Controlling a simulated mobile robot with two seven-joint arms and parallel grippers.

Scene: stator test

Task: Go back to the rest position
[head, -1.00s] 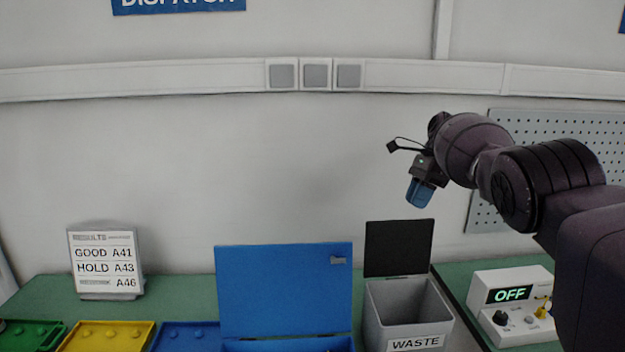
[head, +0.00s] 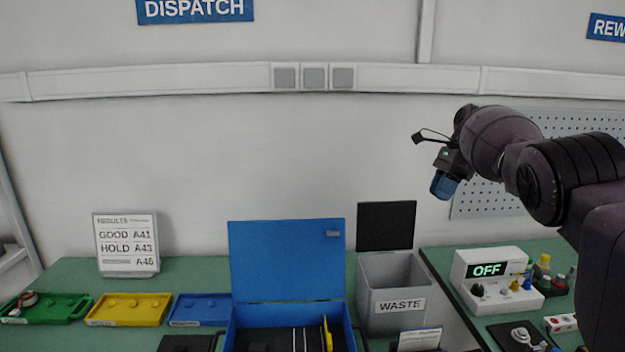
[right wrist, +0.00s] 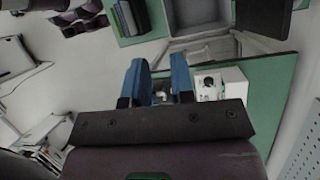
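My right gripper (head: 443,186) has blue fingers and is raised in front of the wall, above and to the right of the waste bin. In the right wrist view my right gripper (right wrist: 160,80) has its two fingers apart, with nothing held between them. My left gripper does not show in the head view, and I cannot make it out in the right wrist view.
On the green bench stand an open blue case (head: 287,270), a grey waste bin (head: 393,295) with its lid up, and a white tester (head: 497,280) reading OFF. Green (head: 85,308), yellow (head: 128,308) and blue trays (head: 198,308) lie left. A perforated panel (head: 480,200) stands behind my right arm.

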